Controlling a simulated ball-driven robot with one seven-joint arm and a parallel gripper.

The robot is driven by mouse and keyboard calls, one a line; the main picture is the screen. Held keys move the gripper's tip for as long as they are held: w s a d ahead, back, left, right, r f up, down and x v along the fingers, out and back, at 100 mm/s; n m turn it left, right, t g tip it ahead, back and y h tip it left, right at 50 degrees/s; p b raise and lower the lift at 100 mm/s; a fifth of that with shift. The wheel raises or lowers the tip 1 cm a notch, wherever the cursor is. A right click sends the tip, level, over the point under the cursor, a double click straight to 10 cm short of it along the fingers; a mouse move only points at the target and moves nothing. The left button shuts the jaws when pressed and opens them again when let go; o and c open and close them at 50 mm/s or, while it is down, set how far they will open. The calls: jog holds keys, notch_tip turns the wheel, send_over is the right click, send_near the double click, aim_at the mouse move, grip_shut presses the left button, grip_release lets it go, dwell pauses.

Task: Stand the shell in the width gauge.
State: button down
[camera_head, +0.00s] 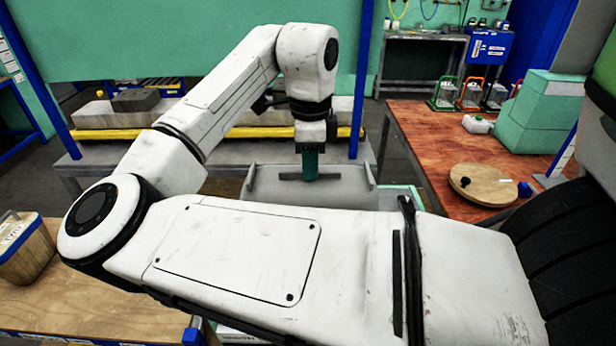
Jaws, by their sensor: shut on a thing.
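My gripper (311,150) points down at the far end of my arm, beyond the middle of the picture. It is shut on a narrow teal upright piece, seemingly the shell (311,165). The lower end of this piece meets or overlaps a grey, tray-like piece with raised sides (345,190), seemingly the width gauge. A short dark bar or slot shows on the grey piece beside the teal piece. I cannot tell whether the teal piece touches the grey one. My forearm hides the grey piece's near side.
A red-brown wooden table (430,130) on the right holds a round wooden board (484,184), a white bottle (478,124) and green and orange framed stands (470,95). A wooden-sided container (25,250) stands on a left table. A bench with a yellow edge (115,133) lies behind.

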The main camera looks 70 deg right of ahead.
jog(key=shift+w+f, duration=0.15)
jog(key=shift+f, duration=0.75)
jog(key=shift+w+f, duration=0.1)
jog(key=shift+f, duration=0.75)
jog(key=c, duration=1.2)
grip_release()
jog(key=shift+f, duration=0.1)
jog(key=shift+c, duration=0.2)
notch_tip(320, 180, up, 12)
